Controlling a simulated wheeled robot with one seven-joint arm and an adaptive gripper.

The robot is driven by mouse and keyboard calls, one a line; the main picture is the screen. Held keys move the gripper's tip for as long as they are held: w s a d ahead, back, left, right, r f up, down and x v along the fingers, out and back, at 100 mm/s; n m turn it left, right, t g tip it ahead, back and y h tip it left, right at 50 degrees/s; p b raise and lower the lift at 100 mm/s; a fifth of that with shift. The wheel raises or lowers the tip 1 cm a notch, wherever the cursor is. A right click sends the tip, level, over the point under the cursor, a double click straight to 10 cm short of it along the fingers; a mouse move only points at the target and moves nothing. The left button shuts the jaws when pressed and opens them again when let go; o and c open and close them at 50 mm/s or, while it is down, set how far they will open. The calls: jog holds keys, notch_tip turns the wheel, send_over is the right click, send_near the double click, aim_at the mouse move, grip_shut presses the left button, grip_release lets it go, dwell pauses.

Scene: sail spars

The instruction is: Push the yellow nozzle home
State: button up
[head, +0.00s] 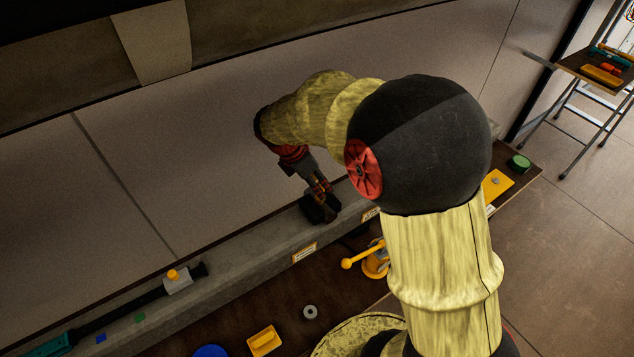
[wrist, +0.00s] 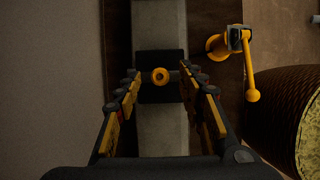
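The yellow nozzle (wrist: 160,76) shows in the wrist view as a small round yellow ring with a dark centre. It is seen end-on over a black block (wrist: 160,95) on a grey ledge. How far it is seated I cannot tell. My gripper (wrist: 160,82) is open, with one finger on each side of the nozzle and a gap on both sides. In the head view my gripper (head: 322,196) points down at the black block (head: 320,211) on the ledge; the nozzle there is hidden.
A yellow lever fitting (wrist: 238,45) stands right of the ledge, also in the head view (head: 374,262). The grey ledge (head: 240,278) carries a black rod (head: 125,312) with a yellow-knobbed clamp (head: 177,281). A yellow tray (head: 264,341) and a grey ring (head: 310,312) lie on the brown bench.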

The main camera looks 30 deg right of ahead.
jog(key=v, duration=1.2)
jog(key=s+a+r+m+t+y, duration=0.1)
jog(key=s+a+m, duration=0.1)
jog(key=s+m, duration=0.4)
jog(key=s+a+r+m+t+y, duration=0.1)
jog(key=s+a+m+t+y, duration=0.1)
jog(key=s+m, duration=0.4)
jog(key=s+a+r+m+t+y+b, duration=0.1)
jog(key=s+a+m+t, duration=0.1)
jog(key=s+a+m, duration=0.2)
jog(key=s+m, duration=0.2)
jog(key=s, duration=0.1)
jog(key=shift+s+a+r+y, duration=0.25)
jog(key=shift+s+r+y, duration=0.05)
jog(key=shift+s+r, duration=0.1)
